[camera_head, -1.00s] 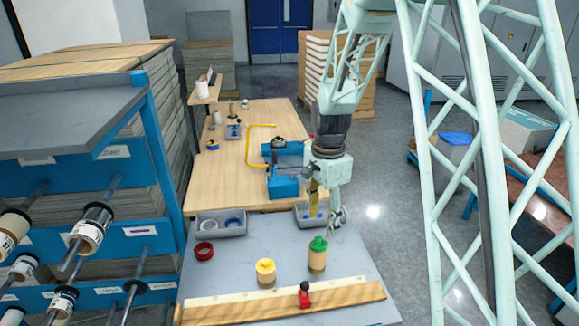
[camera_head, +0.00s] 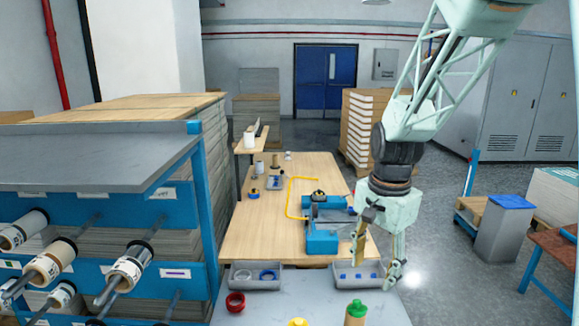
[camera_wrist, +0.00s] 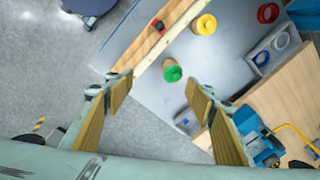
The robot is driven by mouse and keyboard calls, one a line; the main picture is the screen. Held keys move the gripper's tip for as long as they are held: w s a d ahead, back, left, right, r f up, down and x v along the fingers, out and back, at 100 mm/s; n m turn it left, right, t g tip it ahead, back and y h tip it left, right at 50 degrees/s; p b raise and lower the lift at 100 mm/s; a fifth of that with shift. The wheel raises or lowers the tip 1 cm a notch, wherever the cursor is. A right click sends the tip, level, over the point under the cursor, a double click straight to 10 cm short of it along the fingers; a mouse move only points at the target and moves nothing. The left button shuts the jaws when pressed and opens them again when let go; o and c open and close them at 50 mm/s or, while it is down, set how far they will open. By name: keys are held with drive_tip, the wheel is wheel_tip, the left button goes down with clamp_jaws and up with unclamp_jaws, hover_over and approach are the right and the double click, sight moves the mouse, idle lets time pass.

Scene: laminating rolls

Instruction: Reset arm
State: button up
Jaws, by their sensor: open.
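My gripper (camera_head: 378,262) hangs at the right side of the table, with its fingers in front of the right grey tray (camera_head: 345,282). In the wrist view its two wood-coloured fingers (camera_wrist: 162,95) are spread wide with nothing between them. A roll with a green top (camera_head: 356,312) stands on the grey table near the gripper. It also shows beyond the fingertips in the wrist view (camera_wrist: 173,71), apart from them.
A yellow-topped roll (camera_wrist: 204,25) and a red ring (camera_head: 235,302) are on the grey table. A wooden strip (camera_wrist: 165,35) lies along its edge. A blue machine (camera_head: 326,230) stands on the wooden table. A roll rack (camera_head: 165,212) is at left.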

drive_tip(key=s+r+n+t+b, duration=0.1)
drive_tip(key=s+r+n, duration=0.2)
drive_tip(key=s+r, duration=0.45)
drive_tip(key=s+r+n+t+b, duration=0.1)
drive_tip(key=s+r+n, duration=0.3)
drive_tip(key=s, duration=0.6)
drive_tip(key=s+r+n+t+b, duration=0.1)
drive_tip(key=s+r+n, duration=0.1)
drive_tip(key=s, duration=1.5)
drive_tip(key=shift+n+b, duration=0.4)
drive_tip(key=shift+n, duration=0.5)
drive_tip(key=shift+o, duration=0.5)
drive_tip(key=shift+w+a, duration=0.1)
drive_tip(key=shift+w, duration=0.1)
